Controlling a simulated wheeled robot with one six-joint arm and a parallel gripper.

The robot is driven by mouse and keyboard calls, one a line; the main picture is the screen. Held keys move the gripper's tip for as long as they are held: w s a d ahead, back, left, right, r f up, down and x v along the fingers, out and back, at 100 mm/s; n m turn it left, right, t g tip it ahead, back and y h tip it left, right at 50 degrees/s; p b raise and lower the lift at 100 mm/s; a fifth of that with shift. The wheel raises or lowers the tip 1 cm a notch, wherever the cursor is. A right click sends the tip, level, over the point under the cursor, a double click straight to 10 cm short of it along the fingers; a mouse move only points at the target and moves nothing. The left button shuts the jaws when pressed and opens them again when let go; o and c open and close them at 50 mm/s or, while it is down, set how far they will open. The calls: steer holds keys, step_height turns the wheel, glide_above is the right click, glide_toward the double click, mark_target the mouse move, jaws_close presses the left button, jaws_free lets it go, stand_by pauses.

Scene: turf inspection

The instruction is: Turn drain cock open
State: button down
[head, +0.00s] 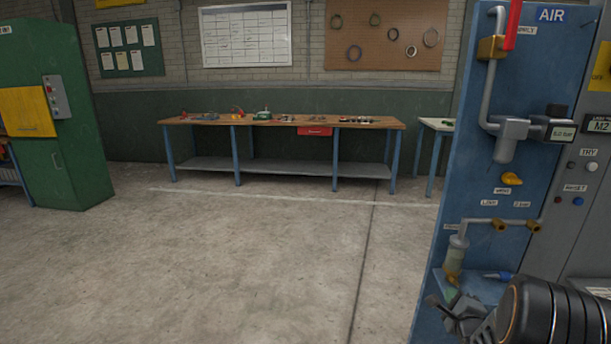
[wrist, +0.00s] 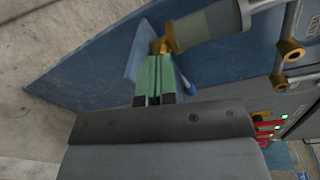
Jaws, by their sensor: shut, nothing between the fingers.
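The drain cock (wrist: 160,46) is a small brass piece at the lower end of the grey bowl (wrist: 208,28) in the wrist view. In the head view the bowl (head: 457,249) hangs low on the left side of the blue air panel (head: 540,90), with brass at its bottom (head: 453,277). My gripper (wrist: 154,58) has green fingertips, shut together and empty, very close to the drain cock; I cannot tell whether they touch it. In the head view my gripper (head: 453,299) is just below the bowl. Whether the cock is open or closed cannot be told.
A blue-tipped part (head: 498,276) sits right of the bowl. Pipes, brass fittings (head: 499,226), a yellow knob (head: 512,179) and a red handle (head: 513,25) are on the panel. A workbench (head: 285,122) stands behind, and the floor left of the panel is clear.

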mark_target(454, 280)
steer(key=w+f, duration=0.1)
steer(key=w+d+f+m+b, duration=0.1)
steer(key=w, duration=0.1)
steer(key=w+d+f+m+t, duration=0.1)
steer(key=w, duration=0.1)
steer(key=shift+w+b, duration=0.2)
steer(key=shift+b, duration=0.1)
steer(key=shift+w+r, duration=0.25)
steer(key=shift+r, duration=0.15)
